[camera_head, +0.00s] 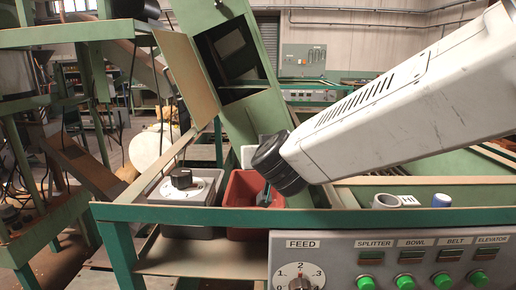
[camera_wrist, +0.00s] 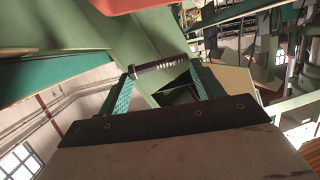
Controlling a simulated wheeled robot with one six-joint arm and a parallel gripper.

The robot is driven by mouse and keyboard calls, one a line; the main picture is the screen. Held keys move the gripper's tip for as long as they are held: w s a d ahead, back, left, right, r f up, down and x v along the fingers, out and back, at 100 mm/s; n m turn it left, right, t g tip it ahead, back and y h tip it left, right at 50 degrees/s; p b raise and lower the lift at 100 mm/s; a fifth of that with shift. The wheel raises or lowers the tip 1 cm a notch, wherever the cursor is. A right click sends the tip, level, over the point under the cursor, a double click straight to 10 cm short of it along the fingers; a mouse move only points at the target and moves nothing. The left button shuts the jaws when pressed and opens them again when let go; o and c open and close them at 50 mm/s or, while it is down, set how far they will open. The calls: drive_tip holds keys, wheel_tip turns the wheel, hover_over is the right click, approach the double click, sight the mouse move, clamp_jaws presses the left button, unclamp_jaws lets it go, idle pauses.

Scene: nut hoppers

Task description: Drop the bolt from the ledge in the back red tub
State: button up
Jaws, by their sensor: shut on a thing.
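My gripper (camera_wrist: 162,68) is shut on the bolt (camera_wrist: 158,65), a dark threaded rod held crosswise between the two green fingertips in the wrist view. In the head view, my gripper's dark end (camera_head: 279,164) hangs over the right part of a red tub (camera_head: 240,188), with a finger reaching down in front of the tub's opening. The bolt cannot be made out there. Part of a red surface (camera_wrist: 130,4) shows at the top edge of the wrist view. Only one red tub is clear in the head view, and its inside is partly hidden by my gripper.
A green rail (camera_head: 330,218) runs in front, above a FEED panel (camera_head: 400,262) with green buttons. A green chute (camera_head: 245,75) rises behind. A grey ring (camera_head: 386,201) and a blue-topped piece (camera_head: 441,200) are at right.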

drive_tip(key=o, duration=1.1)
drive_tip(key=v, duration=0.5)
drive_tip(key=d+v, duration=0.1)
drive_tip(key=v, duration=0.5)
drive_tip(key=d+v, duration=0.1)
drive_tip(key=v, duration=0.4)
drive_tip(key=shift+s+d+r, duration=0.1)
drive_tip(key=shift+d+r, duration=0.05)
